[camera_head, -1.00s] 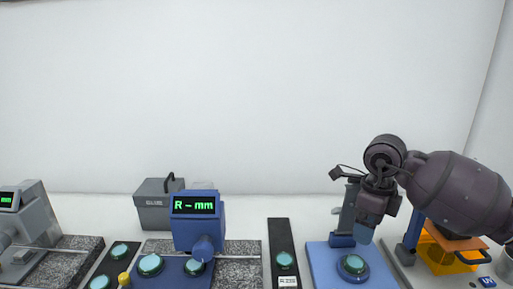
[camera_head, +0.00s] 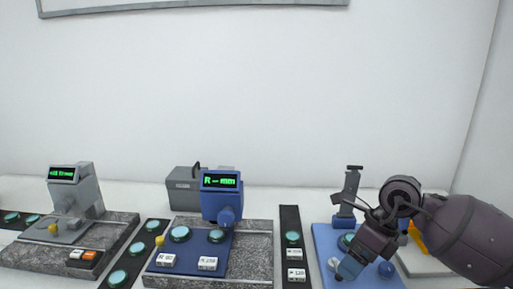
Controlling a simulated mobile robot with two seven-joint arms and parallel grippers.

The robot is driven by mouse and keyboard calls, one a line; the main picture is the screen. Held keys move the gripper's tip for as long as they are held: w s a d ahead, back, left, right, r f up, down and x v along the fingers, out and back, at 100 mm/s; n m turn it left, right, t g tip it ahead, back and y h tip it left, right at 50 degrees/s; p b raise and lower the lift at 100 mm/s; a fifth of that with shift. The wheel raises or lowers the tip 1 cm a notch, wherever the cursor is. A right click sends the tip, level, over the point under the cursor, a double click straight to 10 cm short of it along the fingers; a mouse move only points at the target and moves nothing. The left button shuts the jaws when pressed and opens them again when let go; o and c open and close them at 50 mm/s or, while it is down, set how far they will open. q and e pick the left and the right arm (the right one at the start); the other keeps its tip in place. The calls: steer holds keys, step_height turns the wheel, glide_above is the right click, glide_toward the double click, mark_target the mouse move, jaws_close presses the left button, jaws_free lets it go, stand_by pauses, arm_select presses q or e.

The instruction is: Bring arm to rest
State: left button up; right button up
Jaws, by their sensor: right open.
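My right arm comes in from the right edge. My right gripper (camera_head: 350,267) points down and to the left in front of a blue stand (camera_head: 324,240) with a grey upright post. The gripper is open, and I see nothing held in it. I cannot tell whether the fingertips touch the base. My left gripper is not in view.
A blue gauge (camera_head: 221,195) with a green display stands on a granite plate (camera_head: 258,252). A grey gauge (camera_head: 76,190) stands further left. Black strips (camera_head: 291,221) hold teal discs. A grey box (camera_head: 187,190) stands behind. An orange object is mostly hidden behind my right arm.

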steer(key=s+a+r+m+t+y, duration=0.1)
steer(key=s+a+r+m+y, duration=0.15)
steer(key=a+y, duration=0.35)
steer(key=s+a+r+m+t+y, duration=0.1)
steer(key=s+a+m+y, duration=0.15)
steer(key=a+y, duration=0.35)
steer(key=d+m+t+h, duration=0.9)
steer(key=m+t, duration=1)
steer(key=m, duration=0.5)
steer(key=s+d+f+m+g+h, duration=0.4)
steer(key=d+f+m+g+h, duration=0.1)
steer(key=d+f+m+h, duration=0.45)
steer(key=s+d+f+m+g, duration=0.1)
steer(key=s+f+m+g, duration=0.45)
steer(key=s, duration=0.55)
steer(key=s+f+m+g, duration=0.2)
steer(key=s+f+g, duration=0.55)
steer(key=s, duration=0.25)
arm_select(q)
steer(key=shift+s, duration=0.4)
arm_select(e)
steer(key=w+f+n+t+y, duration=0.1)
steer(key=w+f+t, duration=0.6)
steer(key=f, duration=0.3)
steer(key=shift+t+y, duration=0.35)
steer(key=shift+t, duration=0.45)
